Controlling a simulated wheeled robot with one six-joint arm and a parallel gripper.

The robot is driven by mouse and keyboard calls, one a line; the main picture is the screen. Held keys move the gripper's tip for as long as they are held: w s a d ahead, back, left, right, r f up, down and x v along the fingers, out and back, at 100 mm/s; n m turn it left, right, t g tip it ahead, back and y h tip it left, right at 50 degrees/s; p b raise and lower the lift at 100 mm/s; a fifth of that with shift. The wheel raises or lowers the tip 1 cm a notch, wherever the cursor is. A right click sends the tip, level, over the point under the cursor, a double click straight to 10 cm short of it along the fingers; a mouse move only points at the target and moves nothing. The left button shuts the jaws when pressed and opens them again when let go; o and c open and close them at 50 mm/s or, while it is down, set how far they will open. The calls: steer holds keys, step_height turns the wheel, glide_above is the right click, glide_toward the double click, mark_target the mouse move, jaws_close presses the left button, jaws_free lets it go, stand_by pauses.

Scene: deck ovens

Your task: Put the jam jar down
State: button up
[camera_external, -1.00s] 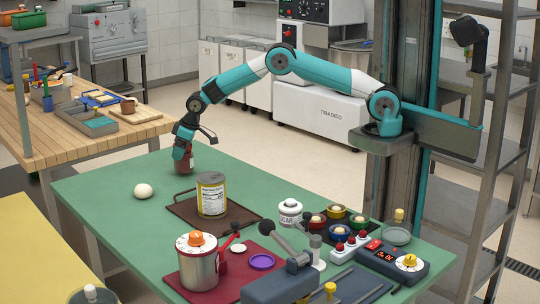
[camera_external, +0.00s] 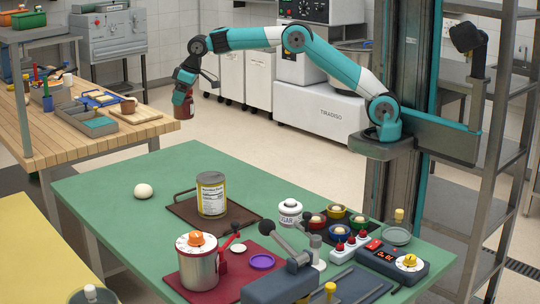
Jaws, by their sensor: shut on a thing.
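The jam jar (camera_external: 184,107) is a dark red jar held upright in the air, beyond the far left edge of the green table (camera_external: 120,188) as seen in the external view. My gripper (camera_external: 181,95) is shut on its upper part from above. The jar is clear of the green table and of the wooden bench. The gripper's fingers partly hide the top of the jar.
On the green table are a white ball (camera_external: 143,191), a yellow can (camera_external: 211,195) on a brown tray (camera_external: 183,209), a white sugar pot (camera_external: 290,211) and a steel pot (camera_external: 198,267). The table's far left part is bare. A wooden bench (camera_external: 70,146) stands at left.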

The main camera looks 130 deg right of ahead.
steer(key=s+a, duration=0.9)
steer(key=a, duration=0.2)
step_height(320, 180, down, 20)
steer(key=shift+s+r+p, duration=0.1)
steer(key=shift+p, duration=0.8)
